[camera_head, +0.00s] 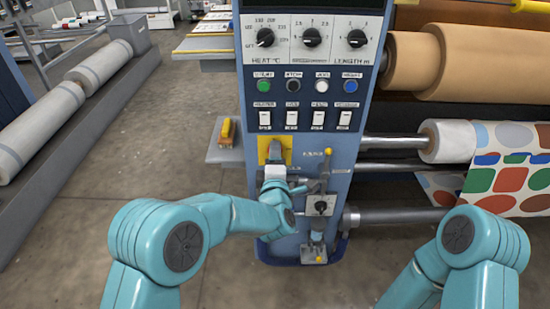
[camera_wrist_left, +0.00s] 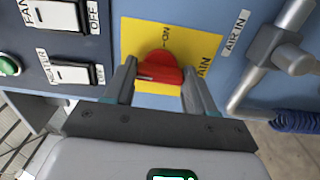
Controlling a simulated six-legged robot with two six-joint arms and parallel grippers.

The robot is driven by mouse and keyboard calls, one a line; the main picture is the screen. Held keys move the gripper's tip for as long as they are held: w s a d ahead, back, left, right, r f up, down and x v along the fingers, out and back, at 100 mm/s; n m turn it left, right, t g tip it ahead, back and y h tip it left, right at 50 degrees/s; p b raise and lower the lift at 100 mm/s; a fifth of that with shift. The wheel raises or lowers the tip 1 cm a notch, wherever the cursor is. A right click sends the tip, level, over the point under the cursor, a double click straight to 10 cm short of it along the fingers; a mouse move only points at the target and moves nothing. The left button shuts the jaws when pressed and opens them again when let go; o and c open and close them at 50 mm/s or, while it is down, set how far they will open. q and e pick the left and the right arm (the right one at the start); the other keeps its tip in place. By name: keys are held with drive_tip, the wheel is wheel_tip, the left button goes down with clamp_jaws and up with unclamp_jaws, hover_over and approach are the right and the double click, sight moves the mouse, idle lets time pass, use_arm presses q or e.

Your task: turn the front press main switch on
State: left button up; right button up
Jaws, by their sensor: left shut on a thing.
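The main switch is a red knob (camera_wrist_left: 162,66) on a yellow plate (camera_wrist_left: 205,45) marked ON and MAIN in the left wrist view. In the head view the yellow plate (camera_head: 287,145) sits on the blue press panel, below the white rocker switches. My left gripper (camera_wrist_left: 158,78) is shut on the red knob, one finger on each side of it. In the head view my left gripper (camera_head: 273,158) is in front of the plate and hides most of the knob.
Rocker switches (camera_head: 291,119), coloured buttons (camera_head: 293,86) and dials (camera_head: 311,37) are above the plate. An air valve with a grey handle (camera_wrist_left: 285,55) stands close beside it. Rollers with patterned material (camera_head: 510,170) are at the right. Open floor (camera_head: 140,150) lies to the left.

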use_arm(q)
drive_tip(key=m, duration=1.7)
drive_tip(key=shift+m+p, duration=0.3)
drive_tip(key=shift+p, duration=0.1)
idle(0.5)
drive_tip(key=o, duration=1)
drive_tip(key=shift+o, duration=0.2)
drive_tip(key=s+p, duration=0.2)
drive_tip(key=s, duration=1.4)
drive_tip(key=shift+s+p, duration=0.2)
drive_tip(key=shift+p, duration=0.1)
